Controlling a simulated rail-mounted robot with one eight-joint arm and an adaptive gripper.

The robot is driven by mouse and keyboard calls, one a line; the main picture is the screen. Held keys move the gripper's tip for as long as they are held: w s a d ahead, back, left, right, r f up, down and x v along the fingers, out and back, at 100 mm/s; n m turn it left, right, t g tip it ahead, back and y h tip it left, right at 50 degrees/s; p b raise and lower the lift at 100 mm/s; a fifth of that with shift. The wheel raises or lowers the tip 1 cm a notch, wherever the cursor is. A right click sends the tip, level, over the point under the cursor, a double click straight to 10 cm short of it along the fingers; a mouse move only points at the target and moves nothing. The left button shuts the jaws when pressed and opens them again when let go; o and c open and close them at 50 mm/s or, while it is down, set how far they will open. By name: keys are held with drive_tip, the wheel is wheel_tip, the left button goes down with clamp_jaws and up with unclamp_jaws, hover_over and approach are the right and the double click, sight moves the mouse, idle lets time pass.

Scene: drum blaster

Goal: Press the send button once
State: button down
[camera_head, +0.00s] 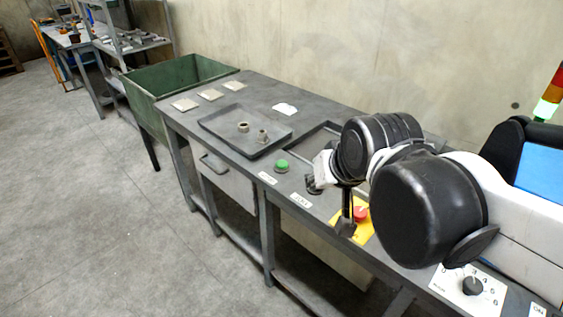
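A green button (281,166) stands on the grey workbench, with a small white label (267,178) in front of it. A second label (300,201) lies to its right, in front of a dark control (313,187) partly hidden by my wrist. The label lettering is too small to read surely, so I cannot tell which control is the send button. My gripper (346,227) points down over the bench, right of the green button and apart from it. It overlaps the yellow plate of a red button (360,214) in the picture. Its finger opening cannot be made out.
A shallow tray (230,143) with two small ring-like parts lies behind the green button. Several flat plates lie at the bench's far left, near a green bin (180,82). A numbered dial (473,286) is at the front right. My arm hides much of the right side.

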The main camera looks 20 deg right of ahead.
drive_tip(key=w+m+t+p, duration=0.1)
drive_tip(key=w+m, duration=0.2)
drive_tip(key=w, duration=1.3)
drive_tip(key=m+y+p, duration=0.1)
drive_tip(key=m+p, duration=0.1)
drive_tip(key=m, duration=0.1)
hover_over(282, 163)
wheel_tip(282, 163, down, 6)
drive_tip(key=shift+w+r+t, duration=0.1)
drive_tip(key=shift+t, duration=0.3)
drive_tip(key=shift+b, duration=0.3)
wheel_tip(282, 163, down, 9)
drive_tip(key=b, duration=0.6)
drive_tip(key=shift+f+b, duration=0.35)
drive_tip(key=shift+b, duration=0.1)
